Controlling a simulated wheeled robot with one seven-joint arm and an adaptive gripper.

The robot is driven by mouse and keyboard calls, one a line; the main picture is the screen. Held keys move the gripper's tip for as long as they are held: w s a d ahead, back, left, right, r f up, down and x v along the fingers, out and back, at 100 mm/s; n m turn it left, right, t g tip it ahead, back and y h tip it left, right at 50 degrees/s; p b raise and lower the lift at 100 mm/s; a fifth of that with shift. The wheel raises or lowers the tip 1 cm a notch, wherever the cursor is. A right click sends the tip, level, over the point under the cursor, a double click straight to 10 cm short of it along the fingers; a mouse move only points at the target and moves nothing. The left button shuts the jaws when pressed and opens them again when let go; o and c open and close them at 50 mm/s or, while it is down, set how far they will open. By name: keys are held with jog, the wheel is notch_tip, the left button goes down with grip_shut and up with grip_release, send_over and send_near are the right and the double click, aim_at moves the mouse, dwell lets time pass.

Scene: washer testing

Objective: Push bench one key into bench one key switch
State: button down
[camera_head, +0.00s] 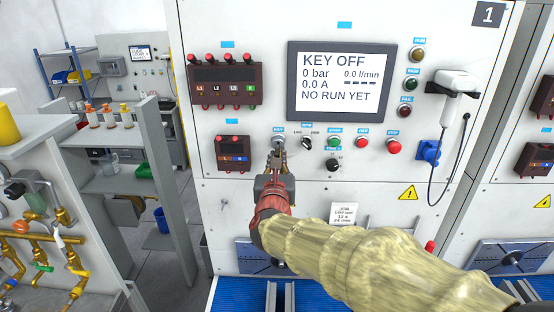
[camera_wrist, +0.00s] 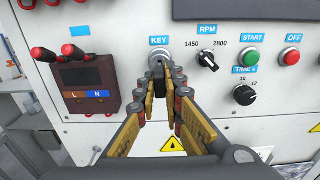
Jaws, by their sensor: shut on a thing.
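The bench one key switch (camera_wrist: 159,54) is a round metal switch under the blue KEY label in the wrist view. In the head view the switch (camera_head: 278,140) sits on the white panel of bench one. My gripper (camera_head: 277,160) is in front of and just below it. In the wrist view my gripper (camera_wrist: 158,78) has its fingertips close together on a small dark key (camera_wrist: 156,66), mostly hidden between them. The key's front end is at or very near the switch. I cannot tell whether it is inside. The bench display (camera_head: 341,78) reads KEY OFF and NO RUN YET.
A dark terminal box (camera_wrist: 87,82) with red plugs is close on the left. Blue mats lie below the panel.

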aim_at(278, 152)
jog(key=shift+w+b, duration=1.7)
jog(key=shift+w, duration=0.05)
dwell(1.8)
jog(key=c, duration=1.8)
grip_release()
jog(key=shift+c, duration=0.2)
